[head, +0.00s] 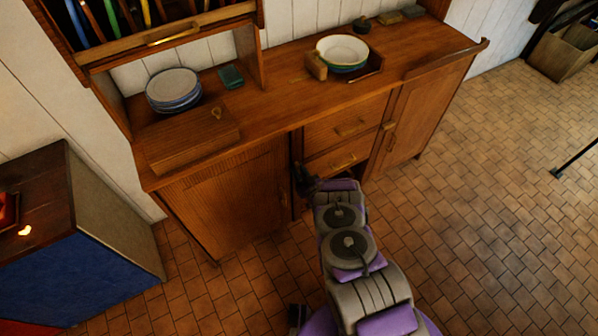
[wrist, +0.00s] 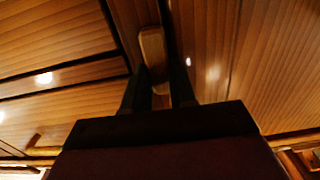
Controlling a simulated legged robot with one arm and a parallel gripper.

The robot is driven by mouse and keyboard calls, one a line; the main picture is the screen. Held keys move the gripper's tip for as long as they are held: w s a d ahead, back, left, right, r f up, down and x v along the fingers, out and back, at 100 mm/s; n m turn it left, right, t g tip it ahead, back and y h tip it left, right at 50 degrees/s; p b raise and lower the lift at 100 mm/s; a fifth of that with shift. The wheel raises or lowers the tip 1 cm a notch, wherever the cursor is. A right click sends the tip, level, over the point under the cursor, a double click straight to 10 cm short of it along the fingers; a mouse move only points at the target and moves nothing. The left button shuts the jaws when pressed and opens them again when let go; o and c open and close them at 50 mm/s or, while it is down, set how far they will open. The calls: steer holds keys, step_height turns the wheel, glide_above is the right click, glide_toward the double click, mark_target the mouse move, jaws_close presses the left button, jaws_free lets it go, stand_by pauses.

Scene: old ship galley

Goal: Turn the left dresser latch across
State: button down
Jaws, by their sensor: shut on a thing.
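The wooden dresser (head: 225,205) stands against the wall, with a left door, drawers in the middle and a right door. In the wrist view a small pale wooden latch (wrist: 152,47) with rounded corners lies lengthwise up the picture, on the strip between two panels. My gripper (wrist: 158,80) has one dark finger on each side of the latch's lower end and is shut on it. In the head view my gripper (head: 304,180) is at the strip between the left door and the drawers; the left latch is hidden there. The right latch (head: 388,126) shows beside the right door.
A blue-sided cabinet (head: 85,265) stands at the left. The tiled floor at the right is mostly clear.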

steer(key=m, duration=0.4)
steer(key=shift+w+d+m, duration=0.15)
steer(key=shift+d+m, duration=0.1)
steer(key=shift+m, duration=0.05)
steer(key=shift+w+d+f+m+b, duration=0.1)
steer(key=shift+f+m+b, duration=0.2)
steer(key=shift+m, duration=1.85)
steer(key=shift+s+d+f+m+b, duration=0.15)
steer(key=shift+m+b, duration=0.3)
steer(key=shift+m, duration=1.75)
steer(key=shift+w+d+f+m+b, duration=0.15)
steer(key=shift+m+b, duration=0.2)
steer(key=shift+m, duration=1.8)
steer(key=shift+f, duration=0.1)
steer(key=c, duration=1.1)
jaws_free()
steer(key=shift+o, duration=0.9)
